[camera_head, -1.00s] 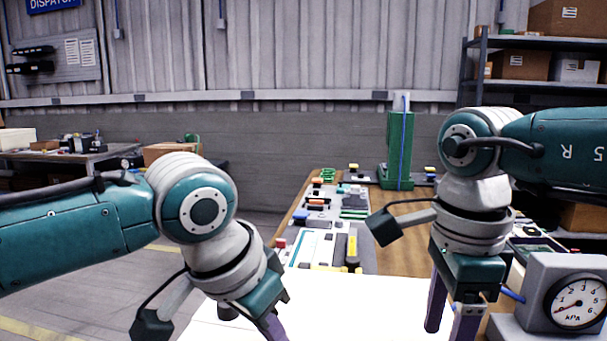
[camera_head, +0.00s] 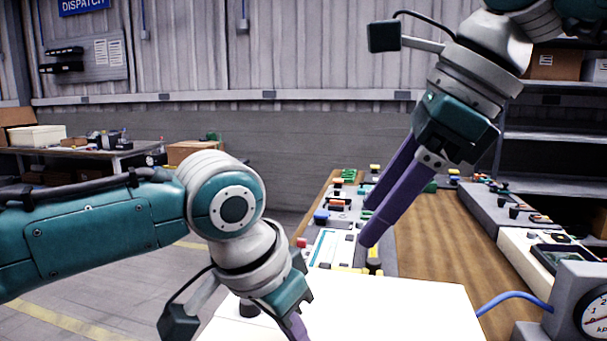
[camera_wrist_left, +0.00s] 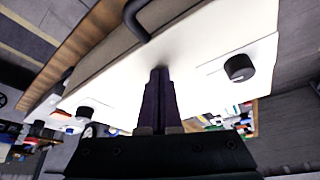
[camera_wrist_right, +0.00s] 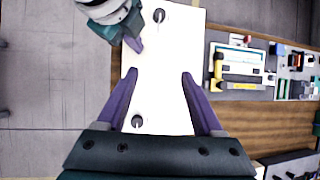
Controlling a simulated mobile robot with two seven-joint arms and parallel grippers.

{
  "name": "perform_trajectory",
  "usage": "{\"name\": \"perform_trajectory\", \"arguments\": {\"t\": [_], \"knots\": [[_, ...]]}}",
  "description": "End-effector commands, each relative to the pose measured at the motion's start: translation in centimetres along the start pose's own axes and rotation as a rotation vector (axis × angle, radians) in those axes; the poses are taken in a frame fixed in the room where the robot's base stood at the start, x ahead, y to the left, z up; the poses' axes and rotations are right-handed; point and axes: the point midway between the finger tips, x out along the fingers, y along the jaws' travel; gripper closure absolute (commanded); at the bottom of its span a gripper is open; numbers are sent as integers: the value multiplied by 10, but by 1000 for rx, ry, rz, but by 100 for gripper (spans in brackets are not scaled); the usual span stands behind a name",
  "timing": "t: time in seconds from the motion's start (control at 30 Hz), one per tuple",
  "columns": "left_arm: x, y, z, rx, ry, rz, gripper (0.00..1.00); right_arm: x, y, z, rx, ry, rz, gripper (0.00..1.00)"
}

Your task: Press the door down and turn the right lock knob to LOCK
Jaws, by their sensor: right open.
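The door is a white panel (camera_head: 345,310) at the bottom of the head view; it also shows in the right wrist view (camera_wrist_right: 165,75). One dark knob (camera_wrist_right: 136,121) is on its near end in the right wrist view. Another knob (camera_wrist_right: 158,15) is at the far end; it shows in the head view (camera_head: 248,308). In the left wrist view a knob (camera_wrist_left: 239,67) and a dark bar handle (camera_wrist_left: 140,20) show. My left gripper (camera_head: 298,328) is shut, tips at the panel; contact is unclear. My right gripper (camera_head: 366,215) is open, empty and raised above the panel. Knob markings are not readable.
A wooden table (camera_head: 435,250) lies behind the panel, with a board of coloured parts (camera_head: 335,235). A grey pressure gauge (camera_head: 575,300) with a blue hose stands at the right. A grey unit (camera_head: 500,210) stands on the table's right side. Space above the panel's right half is clear.

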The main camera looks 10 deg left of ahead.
Motion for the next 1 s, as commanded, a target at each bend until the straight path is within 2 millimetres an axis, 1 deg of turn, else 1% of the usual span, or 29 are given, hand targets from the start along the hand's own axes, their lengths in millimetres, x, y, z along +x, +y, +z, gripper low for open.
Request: {"name": "perform_trajectory", "arguments": {"t": [0.03, 0.1, 0.27, 0.5, 0.6, 0.7, 0.8, 1.0], "knots": [[2, -1, 3, 0, -8, -3, 100, 0, -2, 10, 10, -45, -11, 32], [2, -1, 3, 0, -8, -3, 100, -1, -6, 25, 27, -111, -28, 32], [2, -1, 3, 0, -8, -3, 100, -8, -17, 58, 75, -264, -70, 32], [2, -1, 3, 0, -8, -3, 100, -28, -35, 102, 160, -486, -132, 32], [2, -1, 3, 0, -8, -3, 100, -36, -41, 114, 194, -558, -151, 32], [2, -1, 3, 0, -8, -3, 100, -42, -46, 123, 220, -610, -165, 32], [2, -1, 3, 0, -8, -3, 100, -47, -50, 128, 237, -643, -174, 32], [2, -1, 3, 0, -8, -3, 100, -49, -52, 130, 246, -659, -179, 32]]}}
